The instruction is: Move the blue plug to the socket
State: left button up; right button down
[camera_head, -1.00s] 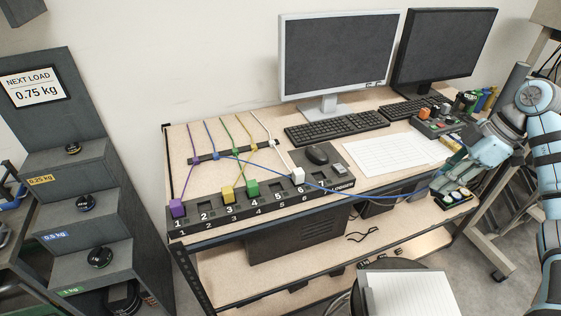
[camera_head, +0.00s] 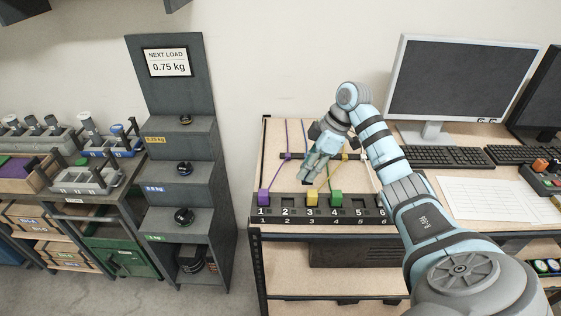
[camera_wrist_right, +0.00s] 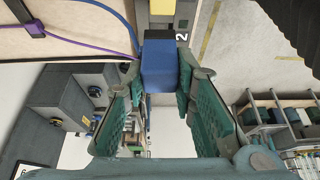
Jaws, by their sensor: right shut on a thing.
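The blue plug (camera_wrist_right: 160,65) is held between the green-padded fingers of my right gripper (camera_wrist_right: 158,100), which is shut on it. The socket strip (camera_head: 375,216) runs along the desk's front edge. Socket 2 (camera_head: 287,200) and socket 5 (camera_head: 360,202) look empty. A digit 2 shows just beyond the plug in the wrist view; I cannot tell whether the plug touches the strip. My left gripper is not in view.
A purple plug (camera_head: 264,196) sits at 1, a yellow plug (camera_head: 311,198) at 3 and a green plug (camera_head: 336,198) at 4. Cables run back from them. My right arm hides the strip's right end. A monitor (camera_head: 460,85) and keyboard (camera_head: 446,157) stand right; stepped shelves (camera_head: 182,133) stand left.

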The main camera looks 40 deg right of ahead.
jog(key=b+x, duration=0.1)
jog(key=x, duration=0.2)
jog(key=a+b+x, duration=0.1)
jog(key=b+x, duration=0.2)
jog(key=x, duration=0.2)
jog(key=shift+w+a, duration=0.25)
jog(key=shift+w, duration=0.15)
jog(key=shift+w+f, duration=0.1)
jog(key=shift+f, duration=0.35)
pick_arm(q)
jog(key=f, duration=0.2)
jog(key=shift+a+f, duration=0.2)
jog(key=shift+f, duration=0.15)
pick_arm(e)
jog(key=shift+a, duration=0.1)
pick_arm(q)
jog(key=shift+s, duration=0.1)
pick_arm(e)
jog(key=shift+r, duration=0.1)
pick_arm(q)
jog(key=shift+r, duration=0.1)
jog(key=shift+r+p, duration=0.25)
jog(key=shift+p, duration=0.1)
pick_arm(e)
jog(key=shift+w, duration=0.1)
